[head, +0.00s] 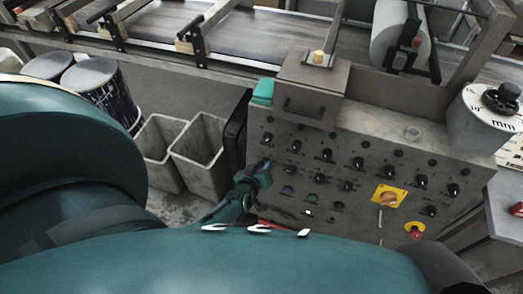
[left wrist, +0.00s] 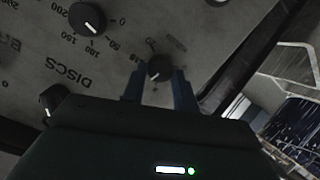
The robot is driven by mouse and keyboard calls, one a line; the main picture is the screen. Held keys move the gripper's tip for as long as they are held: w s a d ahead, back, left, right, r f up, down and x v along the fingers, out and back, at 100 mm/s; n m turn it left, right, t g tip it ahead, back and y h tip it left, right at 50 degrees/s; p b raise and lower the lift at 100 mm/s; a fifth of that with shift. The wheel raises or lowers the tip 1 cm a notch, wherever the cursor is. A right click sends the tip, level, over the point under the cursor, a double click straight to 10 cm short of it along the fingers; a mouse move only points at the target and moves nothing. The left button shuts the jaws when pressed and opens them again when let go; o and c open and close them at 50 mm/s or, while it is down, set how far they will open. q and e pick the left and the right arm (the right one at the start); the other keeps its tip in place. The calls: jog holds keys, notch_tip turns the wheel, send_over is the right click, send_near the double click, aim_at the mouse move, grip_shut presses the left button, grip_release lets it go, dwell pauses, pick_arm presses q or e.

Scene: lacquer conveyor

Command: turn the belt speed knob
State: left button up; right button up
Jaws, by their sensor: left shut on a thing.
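A grey control panel (head: 350,205) with rows of small black knobs stands in front of me. My left gripper (head: 264,168) reaches the panel's left edge and is shut on a small black knob. In the left wrist view this knob (left wrist: 158,68) sits between the two dark fingers of my left gripper (left wrist: 158,88), with its front face showing a pale pointer mark. The label by it is too small to read, so I cannot tell from lettering whether it is the belt speed knob. My right gripper is not in view.
Another black knob (left wrist: 87,18) with a printed scale lies close by. A yellow-plated switch (head: 388,196) and a red button (head: 414,231) sit on the panel's right side. Two grey bins (head: 200,150) stand left of the panel. A conveyor (head: 150,35) runs behind.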

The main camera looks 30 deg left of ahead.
pick_arm(q)
jog(key=shift+d+m, duration=0.15)
jog(key=shift+m, duration=0.55)
jog(key=o, duration=1)
jog(key=shift+p, duration=0.3)
